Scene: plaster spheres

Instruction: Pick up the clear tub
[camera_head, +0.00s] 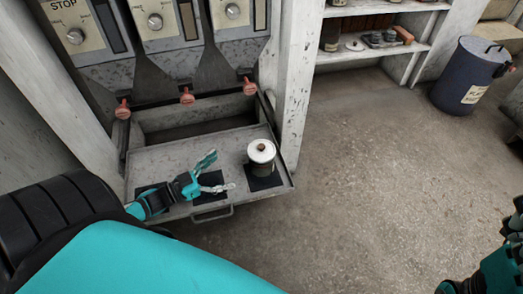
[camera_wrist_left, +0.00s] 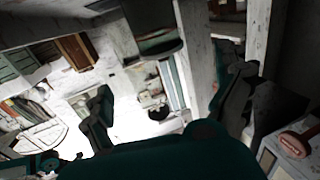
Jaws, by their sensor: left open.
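A small clear tub (camera_head: 262,168) with a white lid and a brown knob on top stands upright on a black square at the right end of a grey metal tray (camera_head: 163,158). Its contents look dark. My left gripper (camera_head: 222,171) is open and empty over the tray, left of the tub and apart from it. Its fingers point toward the tub. My right gripper is not clearly in view; only teal and black arm parts show at the right edge.
Grey dispensers (camera_head: 158,22) with chutes and red knobs (camera_head: 187,96) stand behind the tray. A white post (camera_head: 292,85) rises just right of the tub. A shelf (camera_head: 375,52) with jars and a dark blue bin (camera_head: 462,75) stand farther back. The concrete floor (camera_head: 350,170) is clear.

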